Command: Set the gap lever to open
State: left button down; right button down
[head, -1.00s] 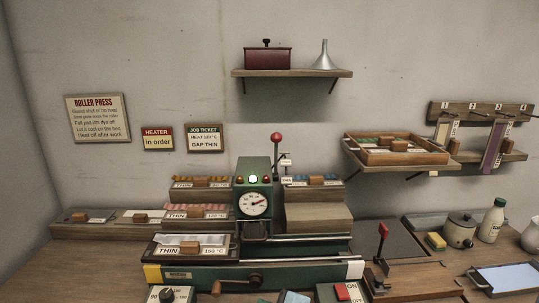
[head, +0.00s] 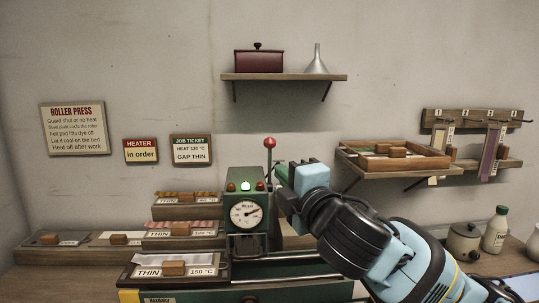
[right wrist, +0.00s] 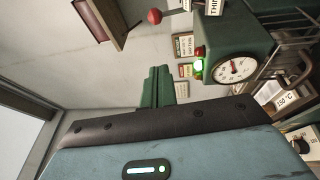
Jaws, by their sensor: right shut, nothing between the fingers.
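The roller press (head: 247,190) is a dark green machine with a dial (head: 246,214) and a lit green lamp. The gap lever (head: 270,143) has a red ball on a thin rod and stands upright at the press's right side. The red ball also shows in the right wrist view (right wrist: 155,16), near a THIN label (right wrist: 214,7). My right gripper (head: 281,173) is shut and empty, its green fingertips just right of the lever rod and below the ball in the head view. Whether they touch the rod I cannot tell. Its fingers (right wrist: 156,88) also show in the wrist view. My left gripper is out of view.
A wall shelf (head: 285,77) with a red box and a funnel hangs above the press. A wooden tray (head: 395,160) on a bracket is to the right. Trays labelled THIN (head: 172,268) stand left of the press.

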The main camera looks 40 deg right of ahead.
send_near(269, 142)
jog(key=w+a, duration=0.2)
jog(key=w, duration=0.1)
jog(key=w+a, duration=0.1)
jog(key=shift+w+p, duration=0.35)
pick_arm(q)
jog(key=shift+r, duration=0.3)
pick_arm(e)
jog(key=shift+w+d+r, duration=0.1)
jog(key=shift+w+d, duration=0.4)
jog(key=shift+d, duration=0.35)
jog(key=shift+w+d, duration=0.5)
jog(key=shift+d, duration=0.35)
